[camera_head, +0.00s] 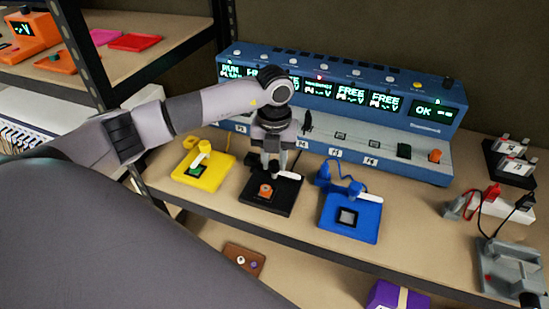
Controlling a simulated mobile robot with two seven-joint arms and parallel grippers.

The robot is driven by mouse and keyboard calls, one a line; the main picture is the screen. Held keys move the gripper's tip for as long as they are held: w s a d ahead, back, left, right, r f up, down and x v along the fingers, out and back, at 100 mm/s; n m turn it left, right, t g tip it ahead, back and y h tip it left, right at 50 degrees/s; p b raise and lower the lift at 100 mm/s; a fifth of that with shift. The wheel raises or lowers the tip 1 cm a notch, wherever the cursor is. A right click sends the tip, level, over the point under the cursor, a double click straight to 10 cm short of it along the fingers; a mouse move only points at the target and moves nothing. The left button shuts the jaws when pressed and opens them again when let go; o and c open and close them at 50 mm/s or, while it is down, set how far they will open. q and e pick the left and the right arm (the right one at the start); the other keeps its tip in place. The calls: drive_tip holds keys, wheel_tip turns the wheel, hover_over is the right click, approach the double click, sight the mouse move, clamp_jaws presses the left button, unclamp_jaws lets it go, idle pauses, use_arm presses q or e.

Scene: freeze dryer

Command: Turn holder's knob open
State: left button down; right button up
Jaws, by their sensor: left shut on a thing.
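A short white lever (289,175) sticks out to the right at the holder's back. My left gripper (273,172) points down over the back of this holder. It is shut on the holder's knob, which its fingers mostly hide. My right gripper is not in view.
A yellow holder (216,176) with a green piece stands close on the left, and a blue holder (365,221) with a grey square on the right. The blue machine (335,95) with lit displays stands behind. A grey device (505,260) with cables is at the far right.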

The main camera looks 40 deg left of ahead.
sight(274, 161)
use_arm(q)
drive_tip(key=c, duration=0.8)
unclamp_jaws()
drive_tip(key=shift+r, duration=0.15)
wheel_tip(274, 161, up, 7)
drive_tip(key=shift+r, duration=0.1)
